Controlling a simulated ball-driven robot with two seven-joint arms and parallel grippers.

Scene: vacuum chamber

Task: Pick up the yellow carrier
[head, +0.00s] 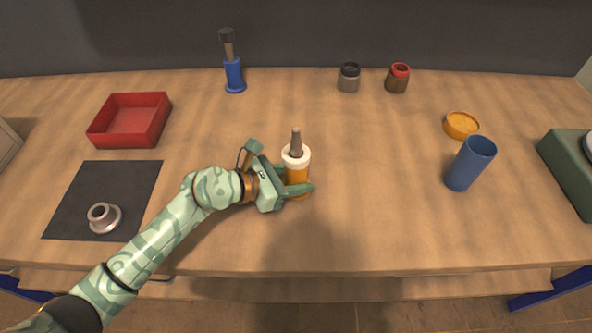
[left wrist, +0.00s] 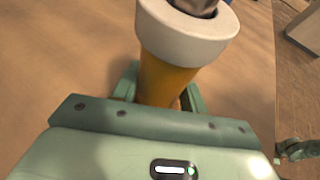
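The yellow carrier (head: 298,176) has an orange-yellow body, a white collar and a grey stem on top. It stands upright near the middle of the table. My left gripper (head: 297,182) reaches it from the left, low on the body, with one finger on the near side and the other mostly hidden behind it. In the left wrist view the carrier (left wrist: 165,82) fills the space between the fingers (left wrist: 160,88), which look snug against it. No lift off the table shows. My right gripper is absent from the head view; a green part, probably of my right arm, shows small at the wrist view's right edge.
A red tray (head: 97,132), a dark mat (head: 75,190) with a metal flanged part (head: 104,218), and a blue-based tool (head: 234,76) are left. Two small jars (head: 349,78) (head: 397,79) stand behind. A blue cup (head: 465,168) and orange dish (head: 461,125) are right. The table between is clear.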

